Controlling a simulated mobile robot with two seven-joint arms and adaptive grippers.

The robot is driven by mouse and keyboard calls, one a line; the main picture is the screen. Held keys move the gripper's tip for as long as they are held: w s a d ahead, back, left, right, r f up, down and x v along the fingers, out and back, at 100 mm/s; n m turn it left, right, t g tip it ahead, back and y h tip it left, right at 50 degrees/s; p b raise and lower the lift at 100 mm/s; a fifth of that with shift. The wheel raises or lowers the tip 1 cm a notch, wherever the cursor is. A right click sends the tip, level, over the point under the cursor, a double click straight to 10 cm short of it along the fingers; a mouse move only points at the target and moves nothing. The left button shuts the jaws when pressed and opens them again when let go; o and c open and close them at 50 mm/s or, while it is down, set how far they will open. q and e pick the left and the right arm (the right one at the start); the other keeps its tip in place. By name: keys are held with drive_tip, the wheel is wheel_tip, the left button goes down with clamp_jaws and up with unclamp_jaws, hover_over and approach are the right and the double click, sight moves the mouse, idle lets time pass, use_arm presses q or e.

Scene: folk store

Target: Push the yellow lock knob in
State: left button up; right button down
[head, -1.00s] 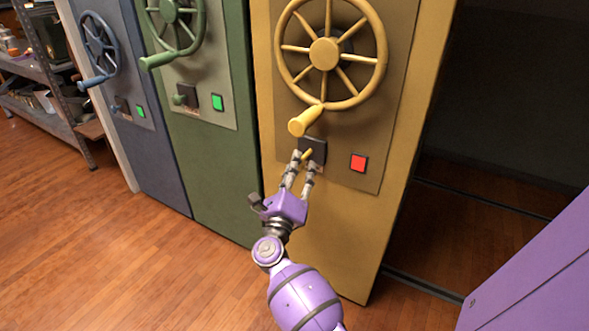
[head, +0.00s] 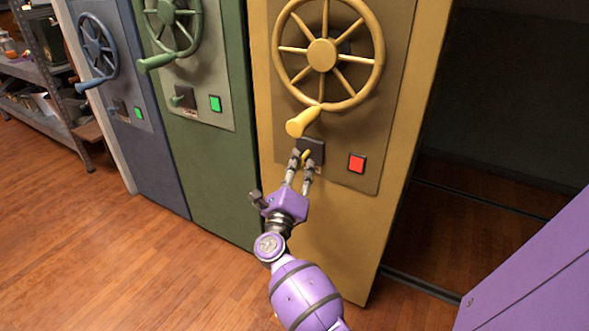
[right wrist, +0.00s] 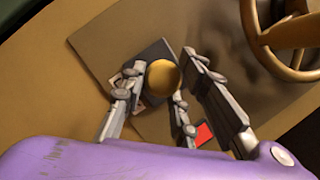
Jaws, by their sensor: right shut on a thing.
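The yellow lock knob (head: 306,155) sticks out from a dark square plate (head: 312,148) on the yellow cabinet, below the handwheel. It also shows as a round yellow end between the fingers in the right wrist view (right wrist: 163,77). My right gripper (head: 301,160) is at the knob, its fingers on either side of it and shut on it. The fingers partly cover the knob in the head view. A lit red square (head: 357,163) is to the right of the plate. My left gripper is not in view.
The yellow handwheel (head: 322,53) and its handle (head: 301,122) are just above my right gripper. Green (head: 222,160) and blue (head: 155,165) cabinets with green squares stand to the left. A dark open aisle lies to the right. Wooden floor is clear at lower left.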

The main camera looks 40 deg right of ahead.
drive_tip(key=shift+w+d+f, duration=0.1)
drive_tip(key=shift+w+d, duration=0.2)
drive_tip(key=shift+d, duration=0.25)
drive_tip(key=shift+w+d+f, duration=0.1)
drive_tip(key=shift+w+d, duration=0.2)
drive_tip(key=shift+d, duration=0.2)
drive_tip(key=shift+r, duration=0.15)
drive_tip(key=c, duration=1.6)
unclamp_jaws()
drive_tip(key=shift+o, duration=0.6)
drive_tip(key=shift+w, duration=0.15)
drive_tip(key=shift+d, duration=0.1)
drive_tip(key=v, duration=1.2)
